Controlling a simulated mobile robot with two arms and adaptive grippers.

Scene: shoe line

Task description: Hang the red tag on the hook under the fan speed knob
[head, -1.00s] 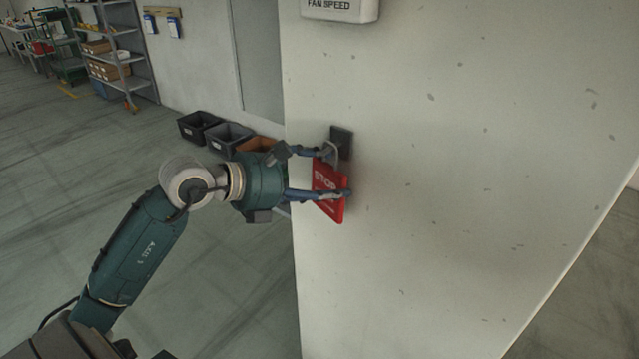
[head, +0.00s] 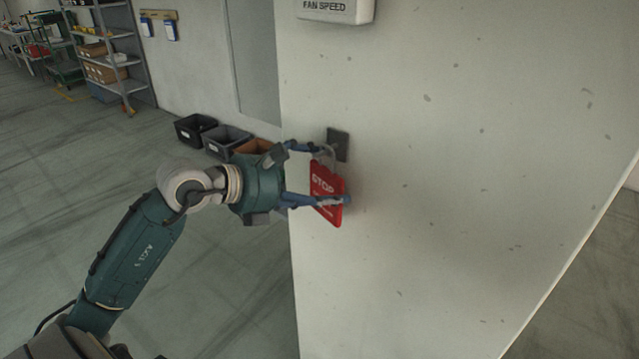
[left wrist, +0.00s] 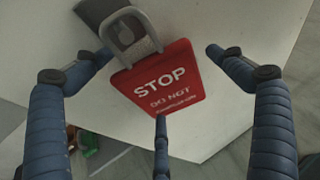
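The red tag (head: 326,192), reading STOP, is against the pale wall just below the dark hook plate (head: 338,143). In the left wrist view the tag (left wrist: 165,83) hangs by its grey loop. The loop is at the hook, with a grey piece showing inside it. My left gripper (head: 333,174) is at the tag, its fingers spread around it. In the left wrist view two fingers stand clear of its sides, and the third overlaps its lower edge; contact there cannot be told. The fan speed panel (head: 336,9) is above; its knob is out of frame. My right gripper is not in view.
The pale wall (head: 430,200) is flat and bare around the hook. Black and grey bins (head: 195,128) stand on the floor behind my left gripper. A shelf rack (head: 112,60) is far back left. The floor between is clear.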

